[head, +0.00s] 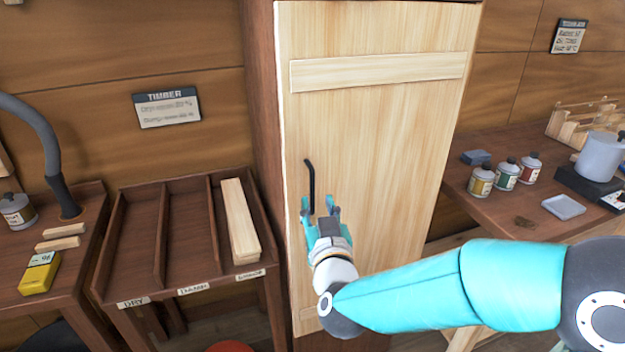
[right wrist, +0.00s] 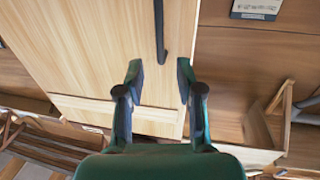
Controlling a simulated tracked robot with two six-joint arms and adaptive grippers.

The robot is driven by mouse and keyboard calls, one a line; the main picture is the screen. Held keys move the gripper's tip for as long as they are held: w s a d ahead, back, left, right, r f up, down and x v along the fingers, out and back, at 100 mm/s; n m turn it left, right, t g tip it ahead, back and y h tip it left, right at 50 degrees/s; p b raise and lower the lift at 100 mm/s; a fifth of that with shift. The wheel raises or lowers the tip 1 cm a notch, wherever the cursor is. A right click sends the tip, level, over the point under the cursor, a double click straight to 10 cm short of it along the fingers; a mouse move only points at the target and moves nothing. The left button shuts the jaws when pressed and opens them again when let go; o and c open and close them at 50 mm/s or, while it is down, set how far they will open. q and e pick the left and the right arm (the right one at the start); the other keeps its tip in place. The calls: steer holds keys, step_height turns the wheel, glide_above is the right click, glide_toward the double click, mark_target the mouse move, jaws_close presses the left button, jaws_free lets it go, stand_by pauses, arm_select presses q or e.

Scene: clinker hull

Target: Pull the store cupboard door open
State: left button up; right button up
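The store cupboard (head: 262,110) stands in the middle of the head view, with a pale wooden door (head: 385,140) that looks shut. A black vertical bar handle (head: 310,185) is fixed near the door's left edge. My right gripper (head: 320,204) is in front of the door at the handle's lower end, fingers pointing up. My left gripper does not show.
A timber rack (head: 165,230) with planks (head: 238,222) stands left of the cupboard. A bench (head: 520,195) at right bears several small tins (head: 507,174), a grey pot (head: 600,156) and a tray (head: 563,206). A yellow meter (head: 40,273) lies on the left bench.

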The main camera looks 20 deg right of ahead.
mark_target(312, 185)
steer(key=w, duration=0.2)
steer(key=w+d+p, duration=0.1)
steer(key=w, duration=0.5)
steer(key=shift+w+d+p, duration=0.2)
steer(key=shift+w+p, duration=0.05)
steer(key=shift+p, duration=0.15)
jaws_close()
